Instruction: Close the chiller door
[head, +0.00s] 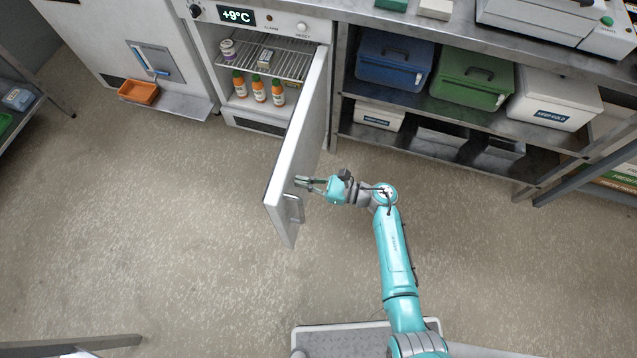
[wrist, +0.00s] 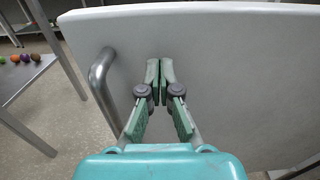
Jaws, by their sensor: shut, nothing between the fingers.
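The chiller (head: 270,22) stands at the back, its display reading +9°C. Its white door (head: 302,148) hangs wide open, swung out into the room from the right side of the opening. A metal bar handle (head: 293,208) sits near the door's free edge; it also shows in the wrist view (wrist: 103,85) left of my fingers. My gripper (head: 300,182) is shut and empty, with its fingertips (wrist: 160,68) at the door's outer face, right of the handle in the wrist view. I cannot tell whether the fingertips touch the door.
Bottles (head: 259,88) and a wire shelf (head: 285,60) are inside the chiller. A steel shelf unit with blue (head: 392,62) and green (head: 472,78) boxes stands right of the door. An orange bin (head: 138,92) is on the left. The floor (head: 185,190) left of the door is clear.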

